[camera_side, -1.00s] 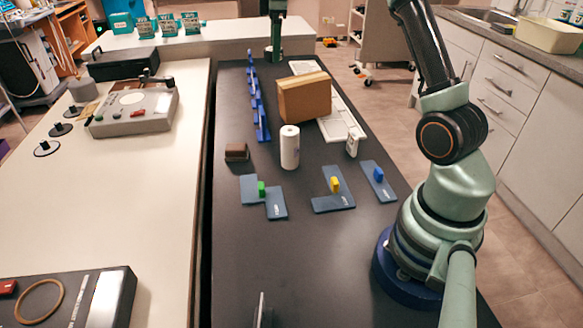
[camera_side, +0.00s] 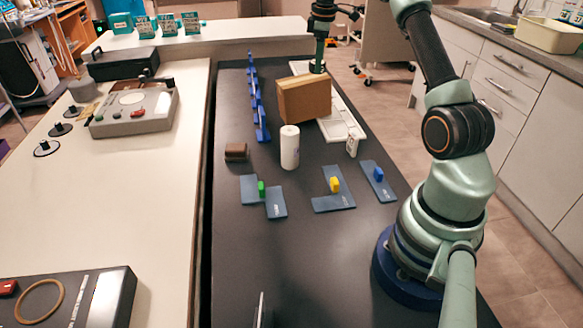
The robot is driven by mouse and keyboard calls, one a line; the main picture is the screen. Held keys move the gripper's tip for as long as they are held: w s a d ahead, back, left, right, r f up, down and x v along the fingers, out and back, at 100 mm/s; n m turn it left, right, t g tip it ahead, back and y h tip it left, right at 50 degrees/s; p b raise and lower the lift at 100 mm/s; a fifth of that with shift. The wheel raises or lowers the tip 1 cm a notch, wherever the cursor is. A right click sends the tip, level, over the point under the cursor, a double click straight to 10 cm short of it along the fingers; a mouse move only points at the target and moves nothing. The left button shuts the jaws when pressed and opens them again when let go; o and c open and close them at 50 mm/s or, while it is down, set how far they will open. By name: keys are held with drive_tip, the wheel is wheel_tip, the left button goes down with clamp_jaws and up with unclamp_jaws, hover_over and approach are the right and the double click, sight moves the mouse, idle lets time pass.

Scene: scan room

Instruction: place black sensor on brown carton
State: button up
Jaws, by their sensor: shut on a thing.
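The brown carton (camera_side: 304,101) stands upright on the dark bench top, partly in front of a white tray. My gripper (camera_side: 317,66) points down just behind the carton's top edge, towards its right half. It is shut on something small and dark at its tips. I take this to be the black sensor, but it is too small and dark to make out clearly against the fingers. I cannot tell the exact gap between it and the carton.
The white tray (camera_side: 350,128) lies right of the carton. A white cylinder (camera_side: 290,148) stands in front of it, near a brown block (camera_side: 236,152). A blue rack (camera_side: 260,112) is at left. Blue-grey plates (camera_side: 333,203) carry green, yellow and blue pieces. The near bench is mostly clear.

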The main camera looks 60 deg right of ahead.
drive_tip(key=shift+f, duration=1)
drive_tip(key=shift+f, duration=0.5)
drive_tip(key=o, duration=1.4)
drive_tip(key=shift+o, duration=0.2)
drive_tip(key=shift+r, duration=0.1)
